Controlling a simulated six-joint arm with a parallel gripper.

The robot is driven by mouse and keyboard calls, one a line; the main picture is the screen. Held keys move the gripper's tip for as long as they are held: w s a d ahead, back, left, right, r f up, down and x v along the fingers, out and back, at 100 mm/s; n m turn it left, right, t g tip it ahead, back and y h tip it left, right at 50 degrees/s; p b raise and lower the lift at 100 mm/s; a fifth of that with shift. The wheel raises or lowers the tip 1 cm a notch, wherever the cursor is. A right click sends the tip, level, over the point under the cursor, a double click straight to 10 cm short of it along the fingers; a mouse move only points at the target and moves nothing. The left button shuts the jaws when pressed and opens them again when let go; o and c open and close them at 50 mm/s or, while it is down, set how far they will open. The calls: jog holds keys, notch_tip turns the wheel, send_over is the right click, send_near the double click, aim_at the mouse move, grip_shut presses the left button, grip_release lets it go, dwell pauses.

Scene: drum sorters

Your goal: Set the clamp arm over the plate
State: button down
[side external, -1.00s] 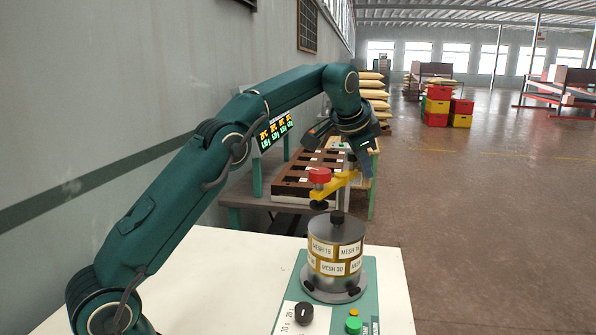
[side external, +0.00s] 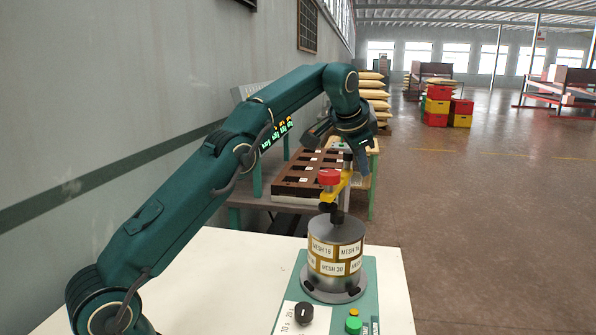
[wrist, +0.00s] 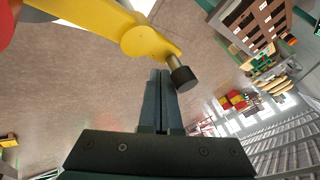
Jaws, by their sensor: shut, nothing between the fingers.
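The yellow clamp arm (side external: 343,186) with its red knob (side external: 329,177) and dark pad (side external: 327,207) stands above the grey top plate (side external: 318,228) of the mesh drum stack (side external: 335,258). The pad looks close to the plate's dark centre post (side external: 338,216); I cannot tell whether they touch. My gripper (side external: 362,163) is at the arm's far end, fingers pointing down. In the wrist view, my shut, empty fingers (wrist: 161,73) are beside the yellow arm (wrist: 98,17) and its dark-capped end (wrist: 183,77). Contact there is unclear.
A green base with a black dial (side external: 304,313) and green button (side external: 353,325) carries the stack on a white table (side external: 215,265). A brown compartment tray (side external: 305,180) lies on a bench behind. Floor to the right is open.

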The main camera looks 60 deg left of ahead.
jog(key=shift+s+a+n, duration=0.1)
jog(key=shift+a+n, duration=0.1)
jog(key=shift+n, duration=0.3)
dwell(0.9)
jog(key=shift+d+m, duration=0.1)
jog(key=shift+m, duration=0.3)
jog(key=s+d+m, duration=0.1)
jog(key=s+d, duration=0.1)
jog(key=d, duration=0.1)
jog(key=s+d+m+h, duration=0.1)
jog(key=s+d, duration=0.2)
jog(key=s+d+m+h, duration=0.1)
jog(key=s+d+m, duration=0.1)
jog(key=s+d, duration=0.1)
jog(key=shift+d+r+t, duration=0.1)
jog(key=shift+d+t, duration=0.05)
jog(key=shift+t, duration=0.15)
jog(key=a+v, duration=0.1)
jog(key=v, duration=1)
jog(key=s+d+f+n+g+h, duration=0.1)
jog(key=s+f+n, duration=0.3)
jog(key=s+f, duration=0.7)
jog(key=s+d, duration=0.1)
jog(key=s, duration=0.1)
jog(key=shift+s+d+n, duration=0.2)
jog(key=shift+s+n, duration=0.1)
jog(key=shift+s, duration=0.05)
